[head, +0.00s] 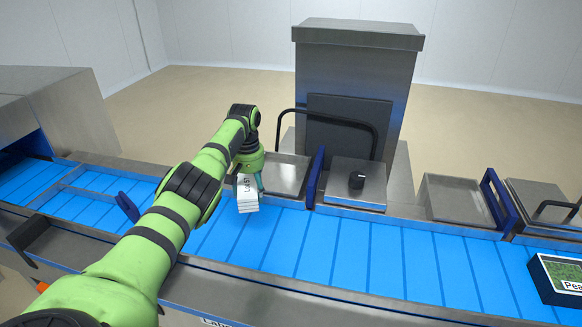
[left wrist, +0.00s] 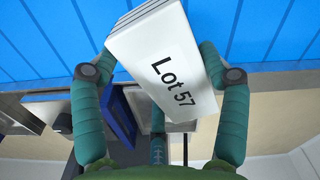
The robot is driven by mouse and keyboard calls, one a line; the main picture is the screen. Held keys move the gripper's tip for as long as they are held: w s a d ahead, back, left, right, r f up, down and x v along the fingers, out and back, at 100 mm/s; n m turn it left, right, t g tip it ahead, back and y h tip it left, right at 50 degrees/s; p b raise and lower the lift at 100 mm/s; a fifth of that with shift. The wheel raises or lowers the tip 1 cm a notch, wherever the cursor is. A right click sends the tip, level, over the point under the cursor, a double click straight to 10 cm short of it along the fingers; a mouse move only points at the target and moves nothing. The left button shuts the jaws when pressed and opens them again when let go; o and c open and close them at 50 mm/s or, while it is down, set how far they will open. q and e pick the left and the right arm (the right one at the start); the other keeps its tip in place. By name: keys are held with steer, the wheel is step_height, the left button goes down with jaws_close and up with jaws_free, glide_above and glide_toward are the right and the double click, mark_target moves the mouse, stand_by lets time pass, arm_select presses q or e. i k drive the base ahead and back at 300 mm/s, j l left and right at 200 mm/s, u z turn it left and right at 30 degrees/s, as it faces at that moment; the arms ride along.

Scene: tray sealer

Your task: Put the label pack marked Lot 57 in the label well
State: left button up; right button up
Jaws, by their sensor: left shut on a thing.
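My left gripper (head: 251,182) is shut on a white label pack (head: 247,195), holding it over the blue conveyor near its far edge. In the left wrist view the pack (left wrist: 160,62) reads "Lot 57" and sits tilted between the two green fingers. A square shallow metal tray (head: 287,173) lies just right of the gripper, beside the belt. A similar shallow tray (head: 453,198) lies further right. No marking shows which of them is the label well. My right gripper is out of view.
A blue conveyor (head: 370,262) runs across the front. Blue upright plates (head: 316,177) stand beside the trays. A dark food tray (head: 560,281) sits at right.

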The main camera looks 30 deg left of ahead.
mark_target(276, 182)
steer(key=i, duration=1.05)
steer(key=k+j, duration=0.25)
